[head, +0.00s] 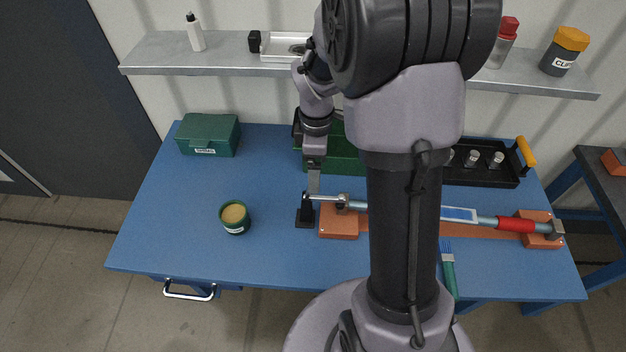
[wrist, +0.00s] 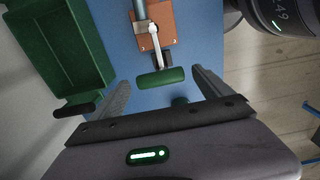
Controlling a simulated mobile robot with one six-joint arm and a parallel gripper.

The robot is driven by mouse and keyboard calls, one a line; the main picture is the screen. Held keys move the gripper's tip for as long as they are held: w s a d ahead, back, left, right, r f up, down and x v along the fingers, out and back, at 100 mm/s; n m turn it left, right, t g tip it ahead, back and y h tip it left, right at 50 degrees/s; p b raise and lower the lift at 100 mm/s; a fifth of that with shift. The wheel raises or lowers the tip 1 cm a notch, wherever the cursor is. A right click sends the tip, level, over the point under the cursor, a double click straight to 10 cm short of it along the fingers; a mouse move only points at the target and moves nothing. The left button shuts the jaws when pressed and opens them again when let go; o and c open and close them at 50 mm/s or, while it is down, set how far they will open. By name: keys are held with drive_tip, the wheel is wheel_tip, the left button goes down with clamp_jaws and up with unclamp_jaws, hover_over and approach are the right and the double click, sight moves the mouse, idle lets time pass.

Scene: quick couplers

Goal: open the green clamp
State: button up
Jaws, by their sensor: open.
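The green clamp shows in the wrist view as a green grip bar (wrist: 161,77) on the end of a metal lever (wrist: 155,45), which runs back to an orange block (wrist: 156,29). In the head view the lever (head: 325,198) lies at the left end of the pipe, above the orange block (head: 338,222); the green grip is hard to make out there. My gripper (head: 313,186) is open and empty, pointing down over the lever's left end. In the wrist view its two fingers stand apart on either side of the grip bar; whether they touch it I cannot tell.
A black stand (head: 305,215) is close under my gripper. A pot (head: 235,217) stands left, a green box (head: 208,135) back left, a green crate (wrist: 65,50) behind. A brush (head: 448,272) and a black tray (head: 485,174) are right. The table's left front is clear.

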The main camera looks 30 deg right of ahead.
wheel_tip(320, 180, down, 5)
drive_tip(key=shift+b, duration=0.65)
drive_tip(key=shift+c, duration=0.4)
clamp_jaws()
drive_tip(key=shift+r, duration=0.1)
